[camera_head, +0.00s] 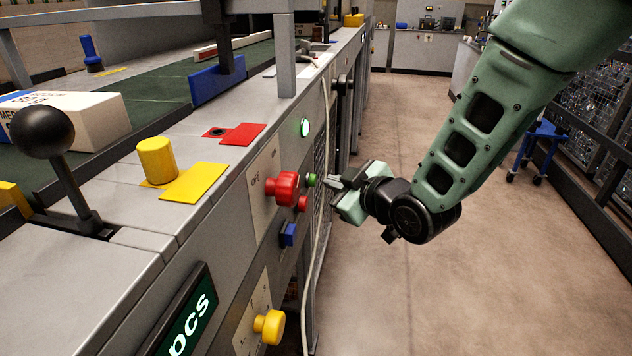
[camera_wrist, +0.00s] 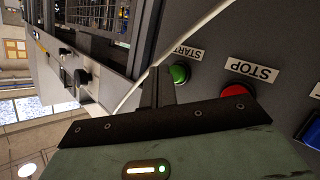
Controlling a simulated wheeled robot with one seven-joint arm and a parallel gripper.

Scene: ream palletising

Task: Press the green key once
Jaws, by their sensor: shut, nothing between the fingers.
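The green key (camera_head: 311,180) is a small round button on the side panel of the machine. In the wrist view the green key (camera_wrist: 180,73) sits under a label reading START, seen upside down. My gripper (camera_head: 330,183) is shut and empty, its fingertips pointing left at the panel close to the green key. In the wrist view my gripper fingers (camera_wrist: 157,85) appear just left of the key. I cannot tell whether they touch it. A red button (camera_wrist: 237,91) with a STOP label is beside the green key.
A large red knob (camera_head: 283,187), a blue switch (camera_head: 288,235) and a yellow knob (camera_head: 269,326) stick out of the same panel. A pale cable (camera_head: 325,130) hangs near the green key. A green lamp (camera_head: 305,128) is above. The floor aisle (camera_head: 400,290) is clear.

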